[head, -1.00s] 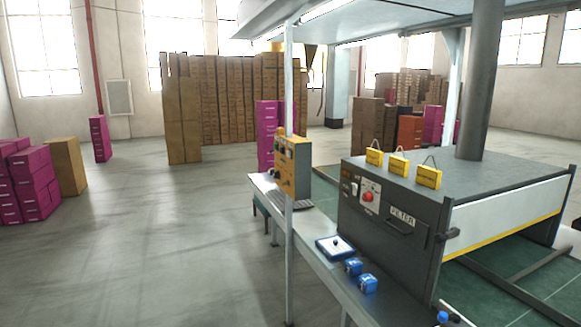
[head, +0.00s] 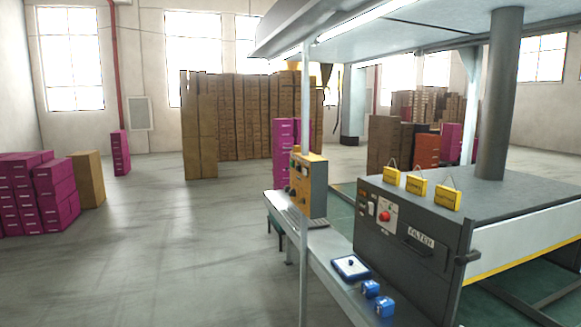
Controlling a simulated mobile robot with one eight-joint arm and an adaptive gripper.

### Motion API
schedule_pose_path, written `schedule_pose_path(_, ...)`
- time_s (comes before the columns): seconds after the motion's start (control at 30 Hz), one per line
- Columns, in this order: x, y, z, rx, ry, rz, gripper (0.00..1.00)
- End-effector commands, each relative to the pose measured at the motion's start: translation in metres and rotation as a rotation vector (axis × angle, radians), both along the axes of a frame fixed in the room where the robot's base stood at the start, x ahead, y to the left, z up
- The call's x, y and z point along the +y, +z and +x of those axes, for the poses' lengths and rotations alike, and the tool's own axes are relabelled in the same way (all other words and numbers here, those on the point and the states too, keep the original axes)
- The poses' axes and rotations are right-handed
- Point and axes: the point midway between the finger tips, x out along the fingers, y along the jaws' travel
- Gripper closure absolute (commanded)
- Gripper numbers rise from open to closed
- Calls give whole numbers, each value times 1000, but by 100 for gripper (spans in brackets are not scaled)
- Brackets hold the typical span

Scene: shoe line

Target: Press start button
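A yellow control box (head: 316,188) stands on the far end of a long grey bench, partly crossed by a thin upright post. Its left face carries small buttons, too small to tell which is the start button. A dark grey machine (head: 378,250) marked FILTER stands to the right of the bench. Its front panel has a red round button (head: 385,216) on a pale plate and small switches beside it. My gripper is not in view.
The bench (head: 322,243) holds a blue-and-white tray (head: 351,267) and two small blue items (head: 371,288). The post (head: 304,265) stands at the bench's left edge. Magenta boxes (head: 55,198) are stacked at left. The floor (head: 175,255) left of the bench is clear.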

Motion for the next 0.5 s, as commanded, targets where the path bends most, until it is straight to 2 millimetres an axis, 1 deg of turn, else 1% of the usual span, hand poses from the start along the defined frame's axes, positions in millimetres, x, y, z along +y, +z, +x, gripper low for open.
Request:
schedule_pose_path(0.03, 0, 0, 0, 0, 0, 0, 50)
schedule_pose_path(0.07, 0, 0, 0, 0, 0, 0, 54)
schedule_pose_path(0.1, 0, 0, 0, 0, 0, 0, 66)
schedule_pose_path(0.17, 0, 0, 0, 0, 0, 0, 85)
schedule_pose_path(0.2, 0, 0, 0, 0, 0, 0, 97)
schedule_pose_path(0.23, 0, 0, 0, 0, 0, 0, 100)
schedule_pose_path(0.5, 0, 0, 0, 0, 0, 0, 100)
